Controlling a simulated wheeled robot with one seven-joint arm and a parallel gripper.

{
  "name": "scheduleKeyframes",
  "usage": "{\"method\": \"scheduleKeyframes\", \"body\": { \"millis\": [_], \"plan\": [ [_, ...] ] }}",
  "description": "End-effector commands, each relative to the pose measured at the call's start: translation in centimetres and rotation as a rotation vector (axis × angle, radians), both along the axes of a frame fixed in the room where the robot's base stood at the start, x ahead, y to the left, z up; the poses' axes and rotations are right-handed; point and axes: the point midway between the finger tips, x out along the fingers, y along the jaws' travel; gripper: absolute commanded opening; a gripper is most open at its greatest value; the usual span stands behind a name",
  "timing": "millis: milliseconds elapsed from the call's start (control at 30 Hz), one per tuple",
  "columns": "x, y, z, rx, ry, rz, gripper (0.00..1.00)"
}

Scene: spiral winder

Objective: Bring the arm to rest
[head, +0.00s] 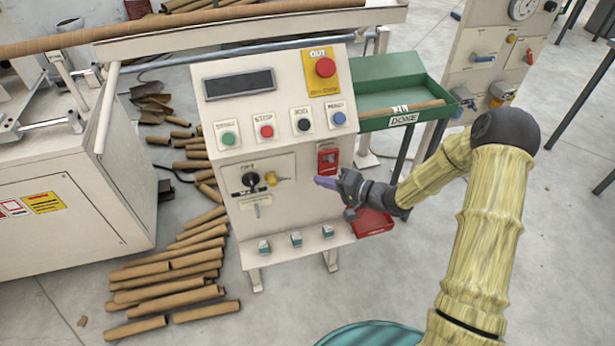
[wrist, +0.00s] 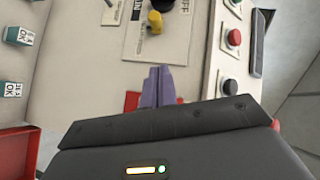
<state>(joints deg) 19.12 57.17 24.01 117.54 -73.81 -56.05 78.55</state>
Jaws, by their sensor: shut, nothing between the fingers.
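My gripper (head: 326,182) is at the front of the cream control panel (head: 262,92), in front of its lower right part, near the red box (head: 328,158). Its purple fingers are together with nothing between them. In the wrist view the shut fingers (wrist: 158,85) point at the panel face, near a yellow knob (wrist: 155,22). I cannot tell whether the fingertips touch the panel. My arm is bent, with its elbow out to the right.
A green tray (head: 388,82) marked DONE holds a cardboard tube right of the panel. A red bin (head: 372,222) sits below my gripper. Loose cardboard tubes (head: 165,290) cover the floor at left. The floor at right (head: 565,230) is mostly clear.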

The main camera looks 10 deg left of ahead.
Motion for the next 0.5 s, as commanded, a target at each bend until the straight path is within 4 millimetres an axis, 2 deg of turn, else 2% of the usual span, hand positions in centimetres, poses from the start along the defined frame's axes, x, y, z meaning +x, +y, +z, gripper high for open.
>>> {"method": "scheduleKeyframes", "body": {
  "millis": [133, 500],
  "plan": [
    [-0.61, -1.44, 0.40, 0.000, 0.000, 0.000, 0.00],
    [-0.74, -1.68, 0.44, 0.000, 0.000, 0.000, 0.00]
  ]
}}
